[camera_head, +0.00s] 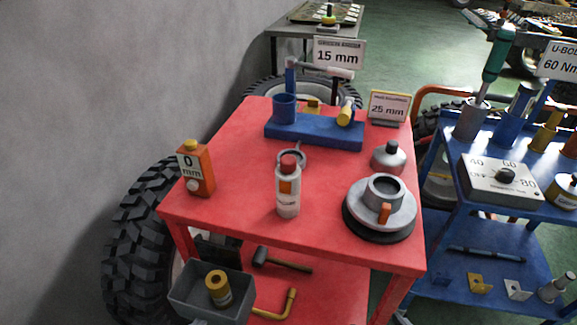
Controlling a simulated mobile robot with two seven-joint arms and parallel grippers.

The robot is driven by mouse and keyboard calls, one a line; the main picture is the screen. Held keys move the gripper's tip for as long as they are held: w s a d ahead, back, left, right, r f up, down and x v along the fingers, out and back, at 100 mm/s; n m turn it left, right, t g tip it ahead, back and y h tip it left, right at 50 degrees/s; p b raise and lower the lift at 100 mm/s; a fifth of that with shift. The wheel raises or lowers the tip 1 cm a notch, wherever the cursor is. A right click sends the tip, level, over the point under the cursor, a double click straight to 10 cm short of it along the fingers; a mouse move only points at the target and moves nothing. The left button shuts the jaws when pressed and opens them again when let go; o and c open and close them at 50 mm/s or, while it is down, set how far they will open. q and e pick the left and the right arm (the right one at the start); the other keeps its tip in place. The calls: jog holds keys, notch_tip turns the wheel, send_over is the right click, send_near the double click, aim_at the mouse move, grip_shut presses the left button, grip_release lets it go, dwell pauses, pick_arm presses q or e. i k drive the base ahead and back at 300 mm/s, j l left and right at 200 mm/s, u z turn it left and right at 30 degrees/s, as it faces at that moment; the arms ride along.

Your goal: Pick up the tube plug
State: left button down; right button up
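I cannot tell for sure which object is the tube plug. A grey round piece with a dark knob on top (389,157) stands on the red table (240,190), near its right edge, and may be it. A yellow cylinder (346,112) leans at the right end of a blue holder block (315,132) at the back of the table, beside a blue cup (284,106). Neither of my grippers shows in the head view.
A grey bin (180,297) hangs low at the front left. A blue cart (450,207) is at the right.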

aim_at(287, 162)
jog(key=k+l+u, duration=0.15)
jog(key=l, duration=0.25)
jog(key=l+u, duration=0.15)
jog(key=l, duration=0.2)
jog(key=k+l+u, duration=0.1)
jog(key=l, duration=0.25)
jog(key=k+l+u, duration=0.15)
jog(key=l, duration=0.2)
jog(key=k+l+u, duration=0.15)
jog(key=i+j, duration=0.25)
jog(key=j, duration=0.2)
